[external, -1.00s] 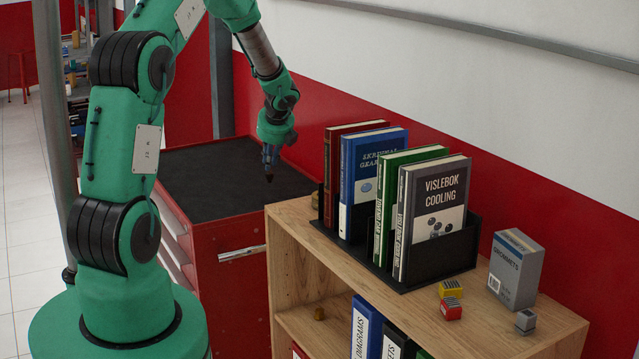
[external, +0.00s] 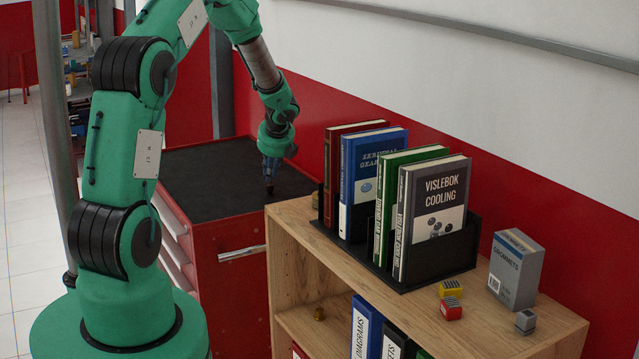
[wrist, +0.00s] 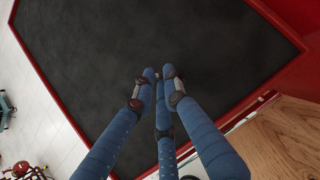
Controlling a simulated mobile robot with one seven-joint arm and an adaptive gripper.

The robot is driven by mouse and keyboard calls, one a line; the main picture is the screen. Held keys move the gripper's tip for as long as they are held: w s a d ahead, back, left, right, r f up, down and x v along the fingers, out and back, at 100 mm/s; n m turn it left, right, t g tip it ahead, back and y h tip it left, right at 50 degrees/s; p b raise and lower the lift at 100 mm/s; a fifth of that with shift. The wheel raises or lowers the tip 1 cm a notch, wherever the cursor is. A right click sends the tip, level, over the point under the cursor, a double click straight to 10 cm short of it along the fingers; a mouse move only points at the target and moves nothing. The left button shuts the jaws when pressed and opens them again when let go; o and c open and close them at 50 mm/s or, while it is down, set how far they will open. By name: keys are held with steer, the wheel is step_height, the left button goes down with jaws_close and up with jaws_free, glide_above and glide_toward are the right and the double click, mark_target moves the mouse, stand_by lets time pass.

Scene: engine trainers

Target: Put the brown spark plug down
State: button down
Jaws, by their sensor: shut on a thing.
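My gripper (external: 270,170) points down over the near right part of the red tool cabinet's black top (external: 205,185). It is shut on the brown spark plug (external: 269,190), a small dark piece just below the fingertips in the external view. The plug is low over the top; I cannot tell whether it touches. In the wrist view my gripper's blue fingers (wrist: 158,82) meet above the black top (wrist: 110,50), close to its near edge. The plug is mostly hidden by the fingers there.
The black top is otherwise clear, with a raised red rim. A wooden shelf (external: 290,240) stands close at the right, with books in a black holder (external: 445,250), a grey grommets box (external: 515,270) and small blocks on it. A red and white wall runs behind.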

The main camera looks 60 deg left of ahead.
steer(key=c, duration=1.8)
jaws_free()
steer(key=shift+d+r, duration=0.15)
steer(key=shift+r, duration=0.3)
steer(key=p+v, duration=0.1)
steer(key=v, duration=1)
steer(key=shift+s+d, duration=0.1)
steer(key=shift+r, duration=0.1)
